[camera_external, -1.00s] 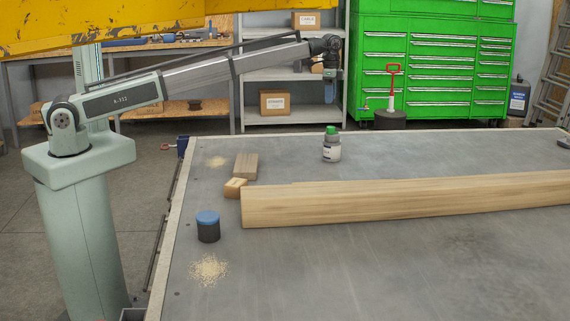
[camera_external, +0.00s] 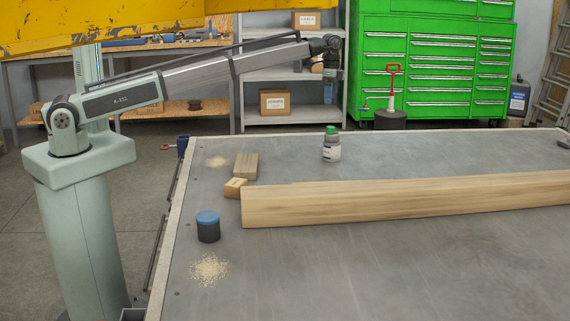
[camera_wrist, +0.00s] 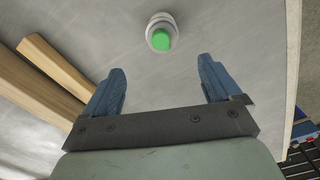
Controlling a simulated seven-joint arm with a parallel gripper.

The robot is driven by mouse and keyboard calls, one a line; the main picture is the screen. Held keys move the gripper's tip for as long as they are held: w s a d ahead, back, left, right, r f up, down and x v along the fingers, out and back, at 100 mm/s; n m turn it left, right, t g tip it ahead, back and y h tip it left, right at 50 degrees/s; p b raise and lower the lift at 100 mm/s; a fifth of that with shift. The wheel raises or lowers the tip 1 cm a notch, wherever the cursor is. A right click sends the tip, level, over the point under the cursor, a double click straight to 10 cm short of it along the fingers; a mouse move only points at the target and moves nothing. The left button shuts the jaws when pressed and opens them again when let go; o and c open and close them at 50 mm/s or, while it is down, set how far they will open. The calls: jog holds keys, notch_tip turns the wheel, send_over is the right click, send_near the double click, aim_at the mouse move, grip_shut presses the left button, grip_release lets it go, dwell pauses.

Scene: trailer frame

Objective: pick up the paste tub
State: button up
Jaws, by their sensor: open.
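A short dark tub with a blue lid (camera_external: 208,227) stands upright at the left of the grey table, in front of the wood; it is the thing most like a paste tub, though I can read no label. It is not in the wrist view. A small grey-white bottle with a green cap (camera_external: 332,150) stands upright behind the long beam. The bottle also shows in the wrist view (camera_wrist: 161,36), just beyond my fingertips. My gripper (camera_wrist: 161,68) is open, with nothing between its blue fingers. In the external view my gripper (camera_external: 329,74) is high above the table's far side.
A long wooden beam (camera_external: 400,200) crosses the table (camera_external: 400,265). Two small wood blocks (camera_external: 245,166) (camera_external: 235,188) lie near its left end. Sawdust (camera_external: 209,270) lies in front of the blue-lidded tub. The table's front is clear. A yellow beam (camera_external: 150,22) hangs overhead.

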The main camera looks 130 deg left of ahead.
jog(key=shift+o, duration=0.7)
jog(key=w+d+f+m, duration=0.1)
jog(key=w+d+m, duration=0.3)
jog(key=w+d, duration=2)
jog(key=w+d+f+m, duration=0.15)
jog(key=w+d, duration=0.25)
jog(key=d, duration=1)
jog(key=d+f+m, duration=0.1)
jog(key=d+m, duration=0.1)
jog(key=d, duration=1.3)
jog(key=m, duration=0.4)
send_near(208, 215)
jog(key=shift+d+f, duration=0.1)
jog(key=shift+f, duration=6.05)
